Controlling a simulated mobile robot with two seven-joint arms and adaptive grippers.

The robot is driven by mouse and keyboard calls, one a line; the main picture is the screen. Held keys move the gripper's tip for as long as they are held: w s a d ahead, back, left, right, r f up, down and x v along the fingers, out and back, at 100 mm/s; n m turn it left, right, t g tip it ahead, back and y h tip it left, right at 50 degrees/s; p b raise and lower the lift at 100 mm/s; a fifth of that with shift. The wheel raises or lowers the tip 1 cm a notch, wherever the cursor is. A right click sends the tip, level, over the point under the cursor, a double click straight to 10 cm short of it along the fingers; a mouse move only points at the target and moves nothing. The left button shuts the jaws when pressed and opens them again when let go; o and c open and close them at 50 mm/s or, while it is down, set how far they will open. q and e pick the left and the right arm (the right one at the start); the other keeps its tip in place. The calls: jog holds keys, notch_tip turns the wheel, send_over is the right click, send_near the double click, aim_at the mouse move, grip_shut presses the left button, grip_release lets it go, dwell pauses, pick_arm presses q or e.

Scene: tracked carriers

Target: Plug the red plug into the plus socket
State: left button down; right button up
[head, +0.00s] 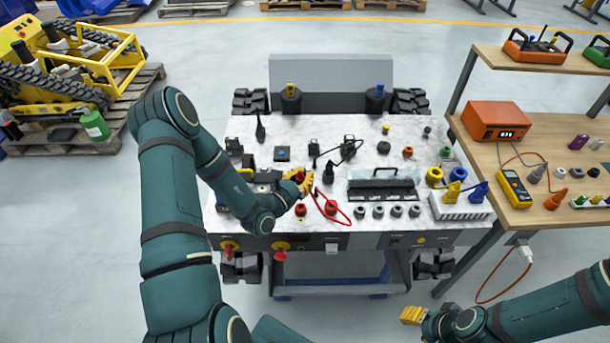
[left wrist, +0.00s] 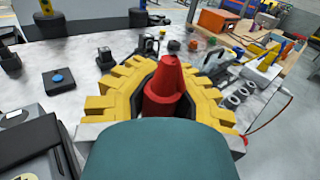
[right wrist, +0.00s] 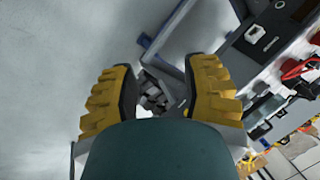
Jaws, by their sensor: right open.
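My left gripper (head: 299,178) is over the left part of the workbench. Its yellow fingers are closed in around the red plug (left wrist: 165,88), which stands upright between them with its tapered end up. The plug's lower end is hidden by my own wrist. Two red round pieces, a left one (head: 300,210) and a right one (head: 331,208), sit on the bench's front part, just nearer than the gripper. A thin red cable (head: 345,217) loops by the right one. No plus mark is readable on either. My right gripper (head: 413,315) is open and empty, low in front of the bench.
The bench top (head: 230,130) holds black connectors, a row of grey round sockets (head: 379,212) and a clear-lidded case (head: 384,184). Yellow and blue plugs stand in a white rack (head: 462,208) at right. A wooden side table (head: 540,215) carries a multimeter (head: 515,187).

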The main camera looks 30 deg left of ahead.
pick_arm(q)
jog(key=shift+f+b, duration=2.4)
jog(key=shift+f, duration=1.05)
jog(key=shift+d, duration=0.1)
pick_arm(e)
jog(key=f, duration=0.5)
jog(key=shift+w, duration=0.3)
pick_arm(q)
jog(key=shift+p, duration=0.35)
pick_arm(e)
jog(key=shift+r, duration=0.35)
pick_arm(q)
jog(key=shift+f+b, duration=0.7)
jog(key=shift+f, duration=0.4)
pick_arm(e)
jog(key=shift+f, duration=0.7)
jog(key=shift+r, duration=0.25)
pick_arm(q)
jog(key=shift+s+f, duration=0.1)
jog(key=shift+f, duration=0.1)
pick_arm(e)
jog(key=shift+f, duration=0.15)
pick_arm(q)
jog(key=shift+p, duration=0.45)
pick_arm(e)
jog(key=shift+r, duration=0.4)
